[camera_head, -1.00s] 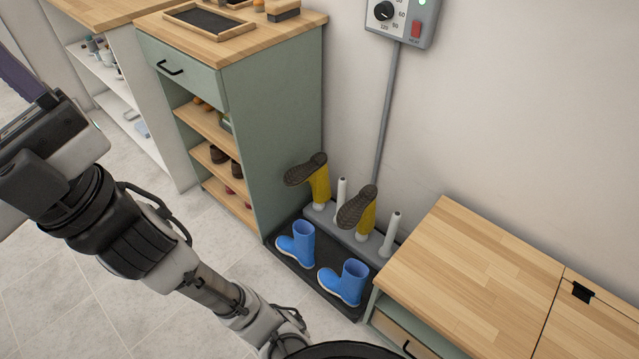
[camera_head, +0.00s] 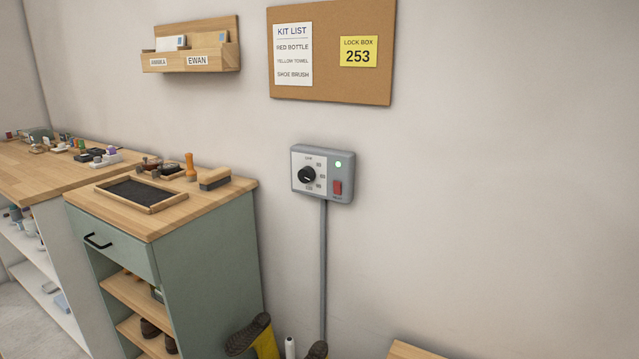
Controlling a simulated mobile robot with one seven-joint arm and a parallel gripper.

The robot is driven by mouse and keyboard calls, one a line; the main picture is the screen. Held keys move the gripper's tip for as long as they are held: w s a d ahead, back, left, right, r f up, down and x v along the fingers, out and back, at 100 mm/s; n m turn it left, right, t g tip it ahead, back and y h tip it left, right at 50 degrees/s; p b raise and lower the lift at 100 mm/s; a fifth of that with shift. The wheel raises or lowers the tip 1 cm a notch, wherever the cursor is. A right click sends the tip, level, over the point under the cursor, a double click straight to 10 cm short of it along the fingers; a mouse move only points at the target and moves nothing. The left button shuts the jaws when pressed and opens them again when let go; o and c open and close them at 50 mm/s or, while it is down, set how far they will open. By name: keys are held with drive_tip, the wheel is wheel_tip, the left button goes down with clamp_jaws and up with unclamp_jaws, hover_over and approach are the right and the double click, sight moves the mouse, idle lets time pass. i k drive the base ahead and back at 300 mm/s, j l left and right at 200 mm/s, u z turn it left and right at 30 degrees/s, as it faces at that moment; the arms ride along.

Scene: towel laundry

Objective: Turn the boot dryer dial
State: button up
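The boot dryer control box (camera_head: 322,174) is a grey panel on the wall, near the middle of the head view. Its black round dial (camera_head: 307,175) sits on a white scale plate whose markings are too small to read surely. A grey conduit (camera_head: 323,270) runs down from the box. Below, the yellow boots (camera_head: 265,345) show only in part at the lower edge, upside down. My gripper is not in view.
A green cabinet (camera_head: 205,265) with a wooden top, tray (camera_head: 141,194) and brushes stands left of the box. A cork board (camera_head: 332,90) and a wooden letter holder (camera_head: 190,60) hang above. A bench corner (camera_head: 410,351) shows at lower right. The wall right of the box is bare.

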sight(306, 174)
drive_tip(key=i+l+u, duration=0.1)
drive_tip(key=i+u, duration=0.4)
drive_tip(key=i+l+u, duration=0.2)
drive_tip(key=u, duration=0.3)
drive_tip(key=i, duration=0.05)
